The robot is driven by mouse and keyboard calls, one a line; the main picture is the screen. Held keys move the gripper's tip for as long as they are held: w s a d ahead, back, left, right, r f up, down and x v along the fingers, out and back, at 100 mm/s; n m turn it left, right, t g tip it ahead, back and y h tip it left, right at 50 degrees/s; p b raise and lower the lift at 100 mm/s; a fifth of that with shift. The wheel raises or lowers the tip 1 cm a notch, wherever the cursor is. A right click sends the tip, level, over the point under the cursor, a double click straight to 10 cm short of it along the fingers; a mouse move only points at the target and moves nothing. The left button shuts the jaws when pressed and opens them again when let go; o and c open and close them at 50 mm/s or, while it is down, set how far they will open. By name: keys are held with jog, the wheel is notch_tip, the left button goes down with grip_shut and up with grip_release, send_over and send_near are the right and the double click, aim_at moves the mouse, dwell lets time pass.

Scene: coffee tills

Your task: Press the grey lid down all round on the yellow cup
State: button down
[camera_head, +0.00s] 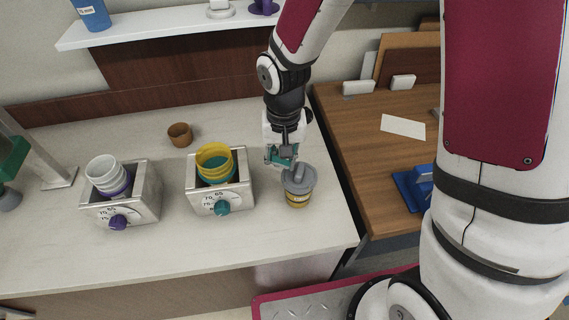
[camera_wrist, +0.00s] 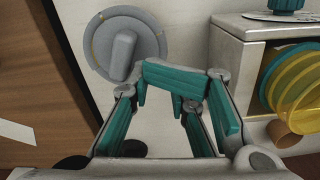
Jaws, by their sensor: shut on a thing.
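The yellow cup (camera_head: 298,200) stands upright on the pale counter, near its right end. The grey lid (camera_head: 311,187), a round disc with a raised bar knob, covers the cup's top. The lid (camera_wrist: 99,31) also fills the upper left of the wrist view, where the cup below is hidden. I cannot tell whether the lid's edge is seated all round. My gripper (camera_head: 281,158) is just behind and left of the lid in the head view. Its teal-padded fingers (camera_wrist: 172,82) are curled shut beside the lid's edge, off the knob. What they close on cannot be made out, nor any contact with the lid.
Left of the cup, a metal box (camera_head: 221,196) with a teal dial holds yellow and teal cups. Another box (camera_head: 133,210) with a purple dial holds white and purple cups. A small brown cup (camera_head: 180,134) stands behind. A wooden desk (camera_head: 366,178) adjoins right. The counter front is clear.

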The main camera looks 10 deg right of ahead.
jog(key=shift+r+p, duration=0.95)
jog(key=shift+r, duration=1.2)
jog(key=c, duration=2.1)
grip_release()
jog(key=shift+c, duration=0.2)
jog(key=shift+s+d, duration=0.15)
jog(key=shift+d, duration=0.05)
grip_shut()
jog(key=n+p, duration=0.2)
jog(key=p, duration=0.1)
send_near(315, 179)
jog(key=shift+a, duration=0.15)
jog(key=shift+f, duration=0.2)
notch_tip(315, 179, down, 4)
jog(key=shift+r+b, duration=0.2)
jog(key=shift+b, duration=0.8)
jog(key=shift+f+b, duration=0.45)
jog(key=shift+f, duration=0.55)
